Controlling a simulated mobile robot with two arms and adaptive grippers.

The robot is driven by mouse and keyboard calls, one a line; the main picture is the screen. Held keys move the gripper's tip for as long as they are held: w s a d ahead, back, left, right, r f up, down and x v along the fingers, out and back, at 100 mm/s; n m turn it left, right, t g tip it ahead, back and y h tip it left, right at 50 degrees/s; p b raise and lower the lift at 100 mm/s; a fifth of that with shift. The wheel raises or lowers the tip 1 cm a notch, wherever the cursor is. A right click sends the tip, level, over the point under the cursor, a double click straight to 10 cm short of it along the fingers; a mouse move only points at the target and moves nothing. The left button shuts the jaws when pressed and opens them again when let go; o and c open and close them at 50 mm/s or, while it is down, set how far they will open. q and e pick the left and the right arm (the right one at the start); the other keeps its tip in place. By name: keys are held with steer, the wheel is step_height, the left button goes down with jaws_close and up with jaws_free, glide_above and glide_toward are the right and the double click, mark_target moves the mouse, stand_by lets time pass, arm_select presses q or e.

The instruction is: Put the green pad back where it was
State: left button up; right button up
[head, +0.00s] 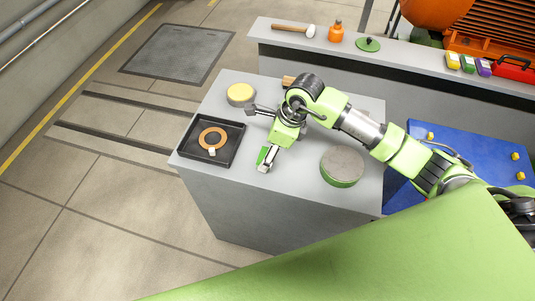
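Two things could be the green pad. A flat green disc (368,44) with a small dark knob lies on the long back counter. A larger round piece with a grey top and green side (342,167) sits on the grey bench, right of my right gripper. My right gripper (257,135) hangs over the bench between the black tray and this round piece. Its fingers are spread wide, with nothing visible between them. A small green patch shows at its nearer finger; I cannot tell whether it is part of the finger. My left gripper is out of view.
A black tray (238,147) holding an orange ring (212,139) and a yellow round pad (240,93) are on the bench (215,190). A mallet (293,30), orange bottle (336,31) and coloured boxes (468,64) stand on the back counter. A blue board (480,150) is at right.

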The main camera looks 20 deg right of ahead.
steer(key=b+v, duration=0.2)
steer(key=v, duration=0.8)
steer(key=shift+f, duration=0.1)
